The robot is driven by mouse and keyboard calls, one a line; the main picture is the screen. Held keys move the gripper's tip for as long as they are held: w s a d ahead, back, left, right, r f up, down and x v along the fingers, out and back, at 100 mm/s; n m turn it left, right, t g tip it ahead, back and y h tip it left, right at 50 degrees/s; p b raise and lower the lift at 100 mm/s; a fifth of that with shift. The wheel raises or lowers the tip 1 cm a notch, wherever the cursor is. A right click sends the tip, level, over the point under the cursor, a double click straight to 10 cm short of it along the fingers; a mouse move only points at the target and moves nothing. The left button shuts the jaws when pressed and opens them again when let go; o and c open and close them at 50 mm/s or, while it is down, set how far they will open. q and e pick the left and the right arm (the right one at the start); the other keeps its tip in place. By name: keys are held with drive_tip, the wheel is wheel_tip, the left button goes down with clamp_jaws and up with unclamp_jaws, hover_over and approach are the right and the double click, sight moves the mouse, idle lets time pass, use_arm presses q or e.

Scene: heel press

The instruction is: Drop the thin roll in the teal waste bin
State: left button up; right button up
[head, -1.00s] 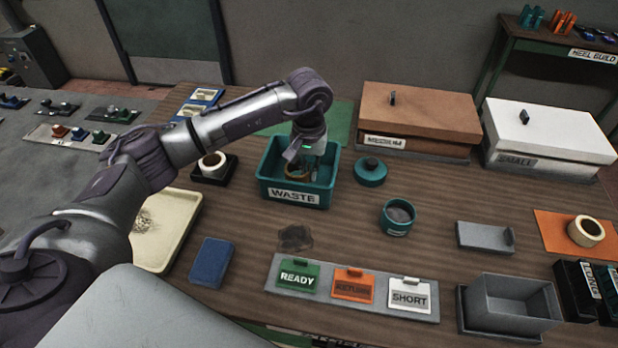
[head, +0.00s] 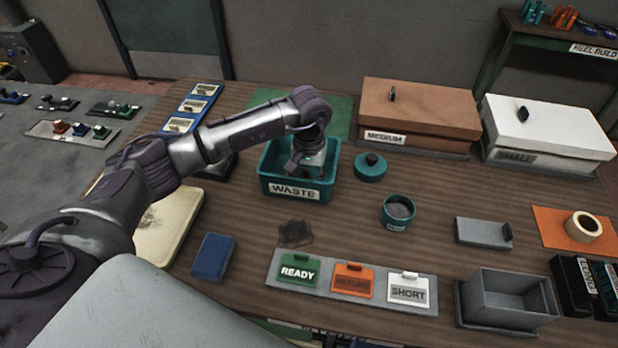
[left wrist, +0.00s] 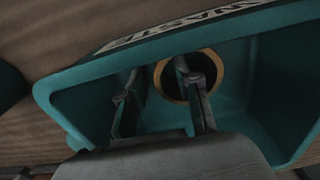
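The teal waste bin (head: 287,193) stands on the wooden table, and its rim fills much of the left wrist view (left wrist: 70,95). The thin roll, a tan ring with a dark hollow (left wrist: 220,72), shows inside the bin in the left wrist view. My left gripper (head: 303,172) is down inside the bin in the head view, hiding the roll there. In the left wrist view its fingers (left wrist: 158,72) are apart, one left of the ring and one over its hollow. The ring's wall shows between them with gaps. My right gripper is not in view.
A teal lid (head: 371,168) and teal cup (head: 398,211) stand right of the bin. A blue block (head: 213,257) and cream tray (head: 165,235) are at the left. Another roll (head: 583,227) sits on an orange mat. Wood around the dark stain is clear.

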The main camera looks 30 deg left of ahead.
sight(309, 177)
use_arm(q)
drive_tip(key=shift+r, duration=0.35)
wheel_tip(309, 177, up, 12)
drive_tip(key=b, duration=0.3)
drive_tip(key=shift+f, duration=0.2)
